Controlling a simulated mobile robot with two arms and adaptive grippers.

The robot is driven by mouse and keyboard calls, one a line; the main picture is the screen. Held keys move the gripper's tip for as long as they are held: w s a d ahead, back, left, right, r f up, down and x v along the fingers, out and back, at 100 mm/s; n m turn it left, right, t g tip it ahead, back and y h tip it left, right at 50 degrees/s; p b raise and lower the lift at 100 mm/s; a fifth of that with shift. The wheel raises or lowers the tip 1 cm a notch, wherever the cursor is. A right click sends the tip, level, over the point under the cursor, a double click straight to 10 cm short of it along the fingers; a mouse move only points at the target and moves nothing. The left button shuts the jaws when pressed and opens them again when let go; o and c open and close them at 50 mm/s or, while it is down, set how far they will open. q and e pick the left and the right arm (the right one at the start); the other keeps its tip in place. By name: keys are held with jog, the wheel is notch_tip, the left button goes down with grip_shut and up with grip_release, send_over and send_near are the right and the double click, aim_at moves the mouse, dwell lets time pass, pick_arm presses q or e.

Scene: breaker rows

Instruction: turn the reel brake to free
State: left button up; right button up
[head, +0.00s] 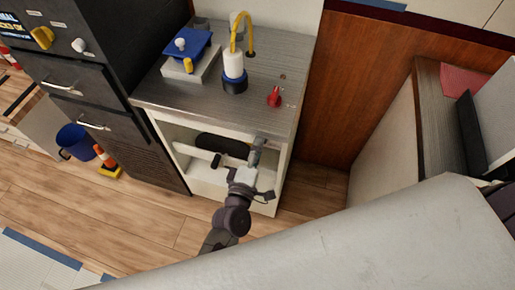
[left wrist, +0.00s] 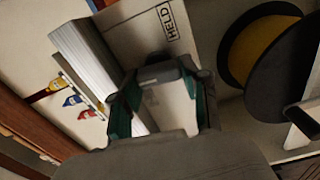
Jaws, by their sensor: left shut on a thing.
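The dark reel (head: 222,146) sits inside the open white cabinet. In the left wrist view the reel (left wrist: 285,65) shows at the right, with a yellow winding. A label reading HELD (left wrist: 171,21) is on a pale panel above my fingers. My left gripper (left wrist: 162,98) is shut on a grey part by this label, apparently the brake handle (left wrist: 158,72); my fingers hide much of it. In the head view my left gripper (head: 244,176) is at the cabinet's right side. No FREE label is visible. My right gripper is not in view.
A grey countertop (head: 205,105) above carries a blue-topped box (head: 190,55), a white bottle with a yellow hose (head: 234,70) and a red object (head: 274,96). A blue bucket (head: 74,140) and an orange cone (head: 104,157) stand on the floor at left.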

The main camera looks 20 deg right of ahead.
pick_arm(q)
jog(key=shift+n, duration=0.6)
jog(key=o, duration=1.1)
jog(key=shift+o, duration=0.2)
jog(key=v, duration=0.8)
jog(key=shift+f, duration=0.1)
